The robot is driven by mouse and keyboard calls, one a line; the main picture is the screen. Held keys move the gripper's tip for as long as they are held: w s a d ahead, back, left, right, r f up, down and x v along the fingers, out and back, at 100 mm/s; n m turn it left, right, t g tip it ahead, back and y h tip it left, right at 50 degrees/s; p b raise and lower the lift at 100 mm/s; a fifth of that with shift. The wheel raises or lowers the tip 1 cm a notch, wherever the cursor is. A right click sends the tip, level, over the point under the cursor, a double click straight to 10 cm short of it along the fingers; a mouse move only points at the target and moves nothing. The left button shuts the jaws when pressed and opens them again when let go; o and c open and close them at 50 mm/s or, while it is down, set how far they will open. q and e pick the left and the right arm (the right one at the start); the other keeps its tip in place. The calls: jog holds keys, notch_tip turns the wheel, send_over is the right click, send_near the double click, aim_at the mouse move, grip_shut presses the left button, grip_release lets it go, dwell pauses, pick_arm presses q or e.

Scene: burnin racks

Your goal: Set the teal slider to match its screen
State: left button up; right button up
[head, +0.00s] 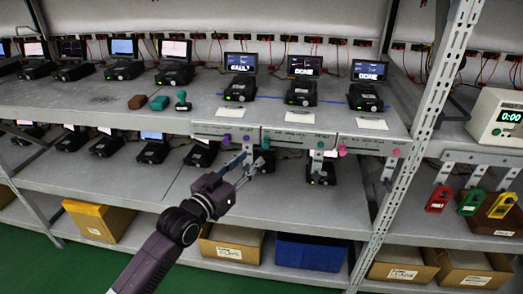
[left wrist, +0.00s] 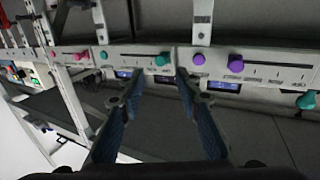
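The teal slider knob (head: 266,142) sits at the left end of the slot on the middle panel (head: 290,139) along the shelf edge. In the left wrist view the teal knob (left wrist: 162,58) appears beyond and between my fingertips, with a slot beside it. A smaller teal knob (head: 320,145) is at the panel's other end. My left gripper (head: 251,160) is open and empty, just below and in front of the teal slider; its fingers (left wrist: 158,80) are spread and apart from the knob. My right gripper is not in view.
A purple-knob panel (head: 225,133) is on the left and a pink-knob panel (head: 368,146) on the right. Metal brackets hang below the shelf edge. Stamp-like blocks (head: 159,102) lie on the shelf. A timer box (head: 497,118) stands right of the rack post (head: 421,135).

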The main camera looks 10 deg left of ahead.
aim_at(265, 146)
pick_arm(q)
jog(key=p+x, duration=0.1)
jog(key=x, duration=0.6)
jog(key=shift+w+d, duration=0.1)
jog(key=shift+w, duration=0.2)
grip_shut()
